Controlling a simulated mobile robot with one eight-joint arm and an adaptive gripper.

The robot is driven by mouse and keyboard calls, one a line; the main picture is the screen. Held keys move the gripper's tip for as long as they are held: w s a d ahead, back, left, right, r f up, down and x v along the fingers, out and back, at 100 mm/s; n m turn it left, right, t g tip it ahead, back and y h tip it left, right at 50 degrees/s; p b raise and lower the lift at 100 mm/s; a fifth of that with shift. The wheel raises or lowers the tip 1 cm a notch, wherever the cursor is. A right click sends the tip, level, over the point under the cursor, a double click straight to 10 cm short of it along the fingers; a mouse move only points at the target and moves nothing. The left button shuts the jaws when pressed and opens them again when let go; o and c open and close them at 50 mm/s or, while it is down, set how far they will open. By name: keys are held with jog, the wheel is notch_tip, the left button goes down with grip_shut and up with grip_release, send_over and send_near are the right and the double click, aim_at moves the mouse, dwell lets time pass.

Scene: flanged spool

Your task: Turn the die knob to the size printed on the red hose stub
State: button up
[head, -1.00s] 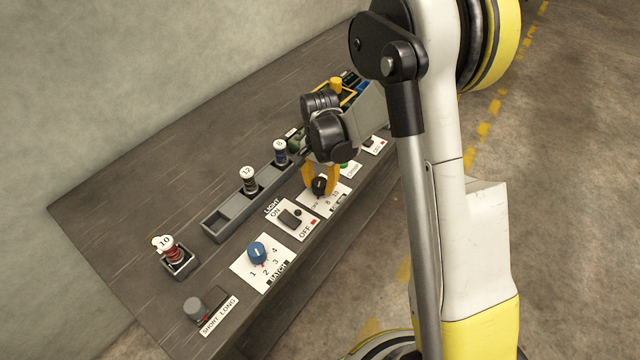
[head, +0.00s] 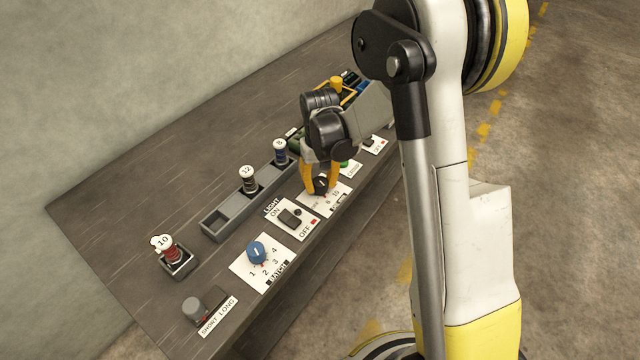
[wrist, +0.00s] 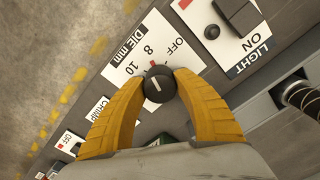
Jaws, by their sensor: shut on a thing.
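The black die knob (wrist: 160,84) sits on a white plate marked DIE mm (wrist: 128,48), with OFF, 8 and 10 readable. Any further mark is hidden by my gripper. My gripper (head: 320,185) has its two yellow fingers shut on the knob from both sides; the wrist view shows the fingertips touching it. A short white line shows on the knob's top, but I cannot tell which mark it points to. The red hose stub (head: 172,256) stands in a small grey holder at the left, with a white tag (head: 164,242) reading 10.
The LIGHT switch plate (head: 283,228) is beside the die plate. A blue batch knob (head: 257,252) and a grey SHORT LONG knob (head: 194,308) lie nearer the left end of the bench.

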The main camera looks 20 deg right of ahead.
aim_at(320, 181)
jog(key=n, duration=0.4)
jog(key=shift+n, duration=2.3)
jog(key=o, duration=1.2)
jog(key=shift+c, duration=0.2)
notch_tip(320, 181, up, 12)
